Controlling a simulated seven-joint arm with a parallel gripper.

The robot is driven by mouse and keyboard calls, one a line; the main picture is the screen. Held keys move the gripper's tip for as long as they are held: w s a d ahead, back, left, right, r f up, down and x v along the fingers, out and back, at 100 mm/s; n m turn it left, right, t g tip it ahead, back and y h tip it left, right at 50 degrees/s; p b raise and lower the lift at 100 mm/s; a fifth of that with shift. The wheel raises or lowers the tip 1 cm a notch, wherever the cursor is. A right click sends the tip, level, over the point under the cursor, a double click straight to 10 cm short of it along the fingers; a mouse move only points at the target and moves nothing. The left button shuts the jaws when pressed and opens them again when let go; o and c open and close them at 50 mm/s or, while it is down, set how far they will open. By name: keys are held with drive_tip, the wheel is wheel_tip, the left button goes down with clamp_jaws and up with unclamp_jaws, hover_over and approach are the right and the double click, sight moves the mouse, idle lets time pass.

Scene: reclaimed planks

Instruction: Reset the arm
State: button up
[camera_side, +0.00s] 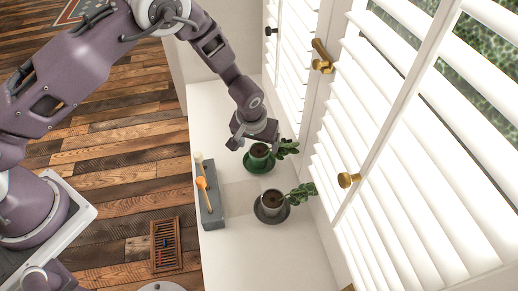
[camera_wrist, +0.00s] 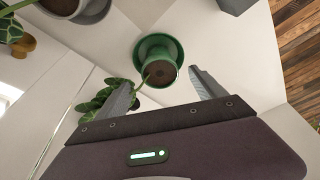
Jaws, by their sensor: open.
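My gripper (camera_side: 240,141) hangs over the white sill, above and slightly left of a green pot (camera_side: 259,151) in a green saucer. In the wrist view, its two grey fingers (camera_wrist: 162,88) are spread apart with nothing between them. The green pot (camera_wrist: 160,72) shows just beyond the fingertips, upright, with dark soil and a leafy plant leaning to the left behind the left finger. I cannot tell the exact gap between the fingers and the pot.
A grey block (camera_side: 211,210) bears an orange-headed stick. White shutters (camera_side: 390,130) with brass knobs (camera_side: 346,180) line the right. A wooden rack (camera_side: 166,246) lies on the plank floor.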

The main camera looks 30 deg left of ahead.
drive_tip(key=v, duration=0.3)
drive_tip(key=s+a+r, duration=0.2)
drive_tip(key=s+r, duration=0.1)
drive_tip(key=r, duration=0.5)
drive_tip(key=s+a+r+h, duration=0.1)
drive_tip(key=s+a+r, duration=0.15)
drive_tip(key=r, duration=0.55)
drive_tip(key=s+a+r, duration=0.2)
drive_tip(key=r, duration=0.7)
drive_tip(key=s+a+r+m, duration=0.1)
drive_tip(key=s+a+r, duration=0.1)
drive_tip(key=s, duration=0.5)
drive_tip(key=s+a+r+m+t, duration=0.1)
drive_tip(key=s+a+r, duration=0.1)
drive_tip(key=s, duration=0.6)
drive_tip(key=s+a+r+t, duration=0.1)
drive_tip(key=s+a+r, duration=0.1)
drive_tip(key=s, duration=0.6)
drive_tip(key=shift+r+m, duration=0.4)
drive_tip(key=shift+r, duration=0.05)
drive_tip(key=shift+w, duration=0.1)
